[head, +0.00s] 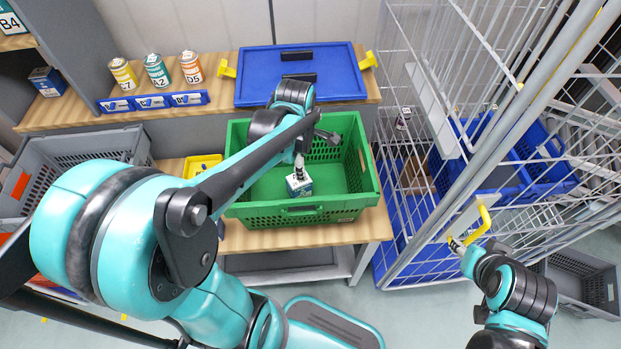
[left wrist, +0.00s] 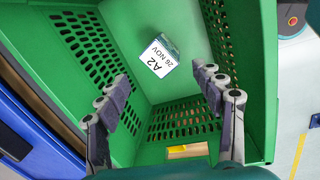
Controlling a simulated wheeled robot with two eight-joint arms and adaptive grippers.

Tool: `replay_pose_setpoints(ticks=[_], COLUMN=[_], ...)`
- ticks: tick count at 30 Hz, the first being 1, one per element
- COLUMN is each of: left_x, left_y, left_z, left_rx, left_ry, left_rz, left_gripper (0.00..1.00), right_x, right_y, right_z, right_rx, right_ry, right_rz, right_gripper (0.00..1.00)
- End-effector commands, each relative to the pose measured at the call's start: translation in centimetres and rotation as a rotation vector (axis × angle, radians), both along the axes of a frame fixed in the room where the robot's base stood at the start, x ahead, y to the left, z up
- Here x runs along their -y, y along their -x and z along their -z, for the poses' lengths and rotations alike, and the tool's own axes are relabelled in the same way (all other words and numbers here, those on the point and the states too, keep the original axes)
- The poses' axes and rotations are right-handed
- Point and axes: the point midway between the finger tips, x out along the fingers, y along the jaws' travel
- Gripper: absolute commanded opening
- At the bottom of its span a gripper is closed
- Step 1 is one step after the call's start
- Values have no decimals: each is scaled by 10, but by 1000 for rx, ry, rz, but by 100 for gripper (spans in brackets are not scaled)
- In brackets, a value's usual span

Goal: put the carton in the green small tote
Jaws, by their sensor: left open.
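The carton (head: 299,186), a small blue-green and white box, is inside the green small tote (head: 302,212), near its front wall. In the left wrist view the carton (left wrist: 160,57) shows a white label reading "A2" and "26 NOV". It sits between the tote's walls and looks tilted in this view. My left gripper (head: 301,162) reaches down into the tote just above the carton. Its fingers are spread apart with nothing between them, and the carton shows beyond the fingertips. My right gripper (head: 458,244) is at the lower right by the wire cage, small and partly unclear.
A blue tote lid (head: 335,72) lies behind the green tote. Several cans (head: 157,70) stand on the bench at back left. A grey tote (head: 85,150) is at left, with a small yellow bin (head: 203,165) nearby. A wire cage (head: 440,130) holding blue totes borders the right.

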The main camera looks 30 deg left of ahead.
Motion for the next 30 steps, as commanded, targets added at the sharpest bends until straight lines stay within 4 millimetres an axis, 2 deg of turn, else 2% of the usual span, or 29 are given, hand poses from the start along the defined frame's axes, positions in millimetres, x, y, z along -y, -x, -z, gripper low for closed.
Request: replay_pose_setpoints(ticks=[3,9,12,15,20,30], left_x=[24,55,66,73,77,78], left_y=[25,61,75,84,89,89], left_z=[-25,-47,-51,-52,-53,-53], left_rx=[96,232,270,289,294,293], left_ry=[-97,-354,-492,-604,-696,-705], left_rz=[444,1170,1452,1650,1797,1810], left_gripper=[67,67,67,67,67,67], right_x=[0,0,0,0,0,0], right_y=[0,0,0,0,0,0], right_z=[0,0,0,0,0,0], right_rx=[0,0,0,0,0,0], right_ry=[0,0,0,0,0,0], right_rz=[0,0,0,0,0,0], right_gripper=[40,40,40,40,40,40])
